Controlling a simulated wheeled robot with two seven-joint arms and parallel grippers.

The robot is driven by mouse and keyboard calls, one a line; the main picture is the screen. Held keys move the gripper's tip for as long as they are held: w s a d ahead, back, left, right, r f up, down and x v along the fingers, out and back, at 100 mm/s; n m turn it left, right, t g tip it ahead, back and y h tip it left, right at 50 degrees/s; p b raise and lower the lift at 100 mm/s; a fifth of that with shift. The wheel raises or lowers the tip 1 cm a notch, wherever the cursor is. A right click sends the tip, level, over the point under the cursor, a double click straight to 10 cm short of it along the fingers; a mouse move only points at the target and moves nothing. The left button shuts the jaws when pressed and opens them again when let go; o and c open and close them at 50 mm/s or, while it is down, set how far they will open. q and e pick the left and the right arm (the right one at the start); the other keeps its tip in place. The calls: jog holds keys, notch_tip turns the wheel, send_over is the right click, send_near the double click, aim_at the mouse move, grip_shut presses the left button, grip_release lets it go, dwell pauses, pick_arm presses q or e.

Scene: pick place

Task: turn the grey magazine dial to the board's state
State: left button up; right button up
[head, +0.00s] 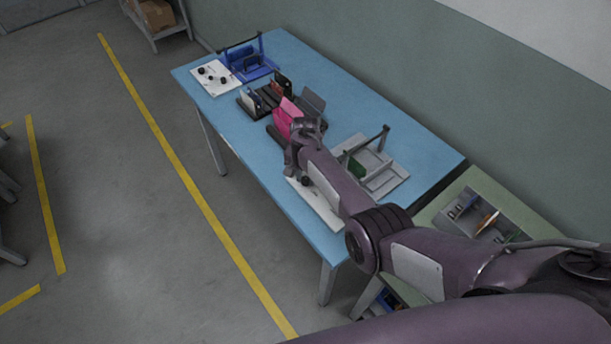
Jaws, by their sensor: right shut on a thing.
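The grey magazine (392,180) is a light grey tray with a dark raised handle on the right part of the blue table. A white panel (322,207) lies in front of it, partly covered by my right arm. A dark knob (305,181) shows on the panel. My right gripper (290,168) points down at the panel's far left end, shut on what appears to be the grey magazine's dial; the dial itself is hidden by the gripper. The dial's setting cannot be read. My left gripper is not in view.
A pink upright plate (287,118) and dark holders stand just beyond my right gripper. A blue magazine (248,66) and a white panel with black knobs (215,77) are at the table's far end. A green side table (453,190) holds a grey bin.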

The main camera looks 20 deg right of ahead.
aim_at(306, 179)
jog(key=o, duration=1)
jog(key=shift+w, duration=0.1)
notch_tip(306, 179, up, 8)
jog(key=shift+f, duration=0.15)
